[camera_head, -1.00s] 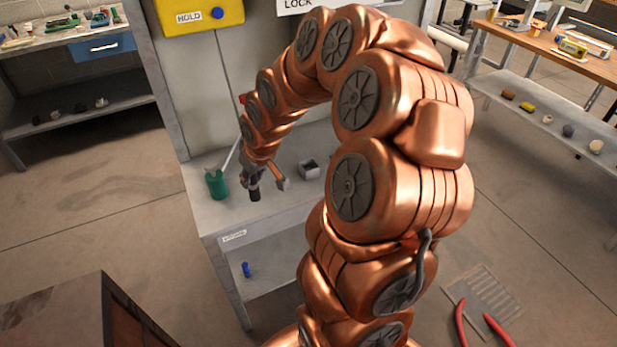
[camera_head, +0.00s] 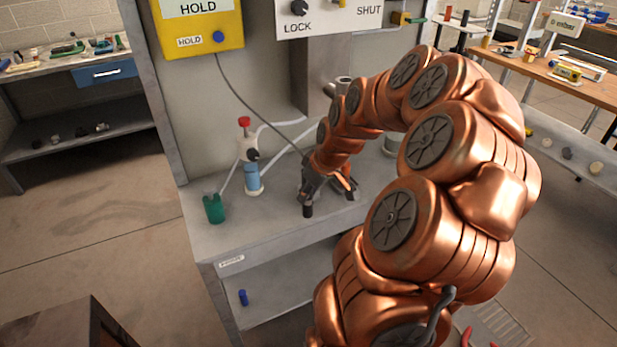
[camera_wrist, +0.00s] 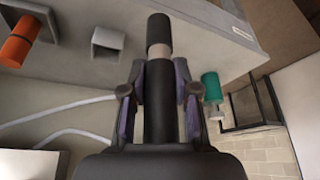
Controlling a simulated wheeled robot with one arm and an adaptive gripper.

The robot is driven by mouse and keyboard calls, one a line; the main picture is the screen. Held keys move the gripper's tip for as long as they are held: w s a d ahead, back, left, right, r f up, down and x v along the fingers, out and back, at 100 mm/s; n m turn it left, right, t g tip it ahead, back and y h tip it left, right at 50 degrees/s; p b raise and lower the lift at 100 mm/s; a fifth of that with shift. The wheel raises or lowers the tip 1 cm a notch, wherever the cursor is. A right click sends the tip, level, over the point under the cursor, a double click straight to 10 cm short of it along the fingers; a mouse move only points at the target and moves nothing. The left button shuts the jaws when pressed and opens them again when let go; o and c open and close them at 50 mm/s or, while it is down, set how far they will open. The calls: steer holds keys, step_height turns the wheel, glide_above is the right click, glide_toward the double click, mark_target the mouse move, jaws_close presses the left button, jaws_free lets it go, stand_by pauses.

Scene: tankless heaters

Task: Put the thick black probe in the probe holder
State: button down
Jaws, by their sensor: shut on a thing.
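My gripper (camera_head: 314,188) is shut on the thick black probe (camera_wrist: 158,100), which has a pale band near its black end. In the head view the probe's dark lower end (camera_head: 307,210) points down over the grey bench, partly hidden by the fingers. I cannot tell which thing is the probe holder. A grey square, open-topped block (camera_wrist: 107,44) stands beside the probe in the wrist view, apart from it.
A blue-bodied fitting (camera_head: 253,178) with a red-topped valve (camera_head: 244,122) and pale hoses stands behind the cup. An orange cylinder (camera_wrist: 20,40) is near the block. A blue item (camera_head: 242,297) lies on the lower shelf. Bench (camera_head: 240,235) is clear between cup and gripper.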

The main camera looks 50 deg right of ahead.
steer(key=shift+w+d+f+p, duration=0.65)
steer(key=shift+w+d+p, duration=0.25)
steer(key=shift+w+d, duration=0.55)
steer(key=shift+w+d+f+p, duration=0.6)
steer(key=shift+w+d+p, duration=0.35)
steer(key=shift+w+d, duration=0.5)
steer(key=shift+w+d+f+p, duration=0.65)
steer(key=shift+w+d+p, duration=0.25)
steer(key=shift+w+d, duration=0.55)
steer(key=shift+d+f, duration=0.15)
steer(key=shift+f, duration=0.25)
steer(key=shift+f, duration=0.2)
steer(key=c, duration=0.9)
jaws_free()
steer(key=shift+o, duration=0.2)
steer(key=b+v, duration=0.4)
steer(key=v, duration=0.8)
steer(key=shift+r, duration=0.25)
